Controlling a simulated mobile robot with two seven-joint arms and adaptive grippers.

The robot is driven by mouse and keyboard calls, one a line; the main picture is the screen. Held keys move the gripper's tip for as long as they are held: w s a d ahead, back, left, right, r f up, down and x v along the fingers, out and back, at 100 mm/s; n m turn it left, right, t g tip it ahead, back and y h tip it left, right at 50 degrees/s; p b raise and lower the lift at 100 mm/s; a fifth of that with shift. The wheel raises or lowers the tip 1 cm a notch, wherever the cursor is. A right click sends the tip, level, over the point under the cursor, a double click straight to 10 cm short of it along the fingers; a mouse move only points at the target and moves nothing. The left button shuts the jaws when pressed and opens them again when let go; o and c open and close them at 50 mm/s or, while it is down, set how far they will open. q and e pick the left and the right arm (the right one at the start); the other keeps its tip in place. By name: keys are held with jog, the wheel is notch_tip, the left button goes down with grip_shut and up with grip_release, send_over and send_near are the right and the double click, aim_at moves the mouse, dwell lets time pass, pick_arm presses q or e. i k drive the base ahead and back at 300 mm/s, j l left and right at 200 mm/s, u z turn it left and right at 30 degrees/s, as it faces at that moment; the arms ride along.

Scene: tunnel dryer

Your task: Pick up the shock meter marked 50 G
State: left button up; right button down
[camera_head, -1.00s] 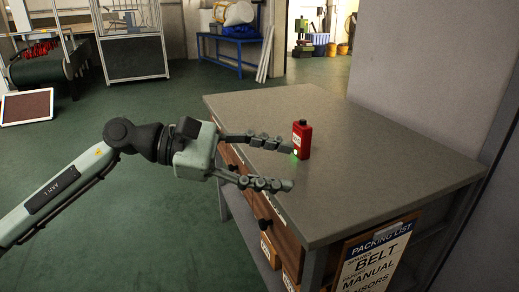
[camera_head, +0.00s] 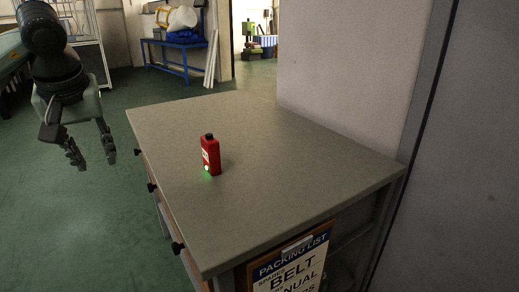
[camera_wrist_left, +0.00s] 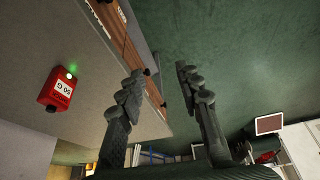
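The red shock meter (camera_head: 211,156) stands upright on the grey bench top (camera_head: 270,215), with a black cap and a small green light low on its front. In the left wrist view the shock meter (camera_wrist_left: 58,90) shows a white label reading 50 G. My left gripper (camera_head: 94,161) is open and empty, out over the floor to the left of the bench and apart from the meter. In the left wrist view its fingers (camera_wrist_left: 158,82) stand apart with floor and the bench edge behind them. My right gripper is not in view.
The bench has drawers with dark knobs (camera_head: 177,248) on its left side and a packing list sign (camera_head: 293,268) on its front. A grey wall (camera_head: 345,75) stands behind it. A blue bench (camera_head: 180,55) is at the back. The bench top around the meter is clear.

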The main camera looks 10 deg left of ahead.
aim_at(210, 148)
jog(key=i+l, duration=0.35)
jog(key=l, duration=0.15)
jog(key=i+l+u, duration=0.15)
jog(key=i+l, duration=0.25)
jog(key=l, duration=0.1)
